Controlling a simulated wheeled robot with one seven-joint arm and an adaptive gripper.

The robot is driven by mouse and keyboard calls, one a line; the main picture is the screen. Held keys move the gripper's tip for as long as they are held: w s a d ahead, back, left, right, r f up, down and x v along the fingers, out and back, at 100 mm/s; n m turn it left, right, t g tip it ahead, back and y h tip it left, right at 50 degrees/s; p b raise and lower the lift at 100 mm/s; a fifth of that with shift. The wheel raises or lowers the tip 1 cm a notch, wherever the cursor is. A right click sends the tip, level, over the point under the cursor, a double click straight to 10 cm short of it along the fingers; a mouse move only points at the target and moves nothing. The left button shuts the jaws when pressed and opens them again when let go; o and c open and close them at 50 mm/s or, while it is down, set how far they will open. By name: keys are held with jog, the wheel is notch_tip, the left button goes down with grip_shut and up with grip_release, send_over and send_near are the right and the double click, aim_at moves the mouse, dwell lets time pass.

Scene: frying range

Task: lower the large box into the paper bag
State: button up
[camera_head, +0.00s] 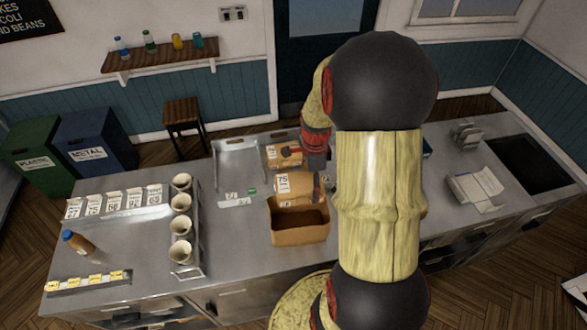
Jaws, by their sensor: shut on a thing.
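The paper bag (299,237) is brown, stands upright on the steel counter, and its open top shows a dark inside. A brown box with a white label reading 75 (291,184), which I take as the large box, is just behind the bag's back rim. My gripper (317,186) is at the right side of this box and shut on it. My arm hides part of the gripper, so the fingertips are hard to make out. I cannot tell how far the box is above the counter or whether it touches the bag.
Another brown labelled box (283,157) lies behind, by a metal tray (236,148). A rack of several cups (181,228) stands left of the bag. A bottle (77,242) is at far left. An opened white carton (474,189) lies right. Bare counter lies left of the bag.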

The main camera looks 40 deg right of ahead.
jog(key=shift+w+f+b, duration=0.1)
jog(key=shift+f+b, duration=0.35)
jog(key=shift+f, duration=0.1)
notch_tip(320, 180, down, 10)
jog(key=b, duration=0.6)
jog(key=shift+r, duration=0.15)
jog(key=shift+f+b, duration=1.7)
jog(key=shift+f, duration=0.6)
dwell(0.7)
dwell(0.3)
jog(key=o, duration=1.4)
jog(key=shift+r, duration=0.1)
jog(key=shift+r+p, duration=5.35)
jog(key=shift+r, duration=2.55)
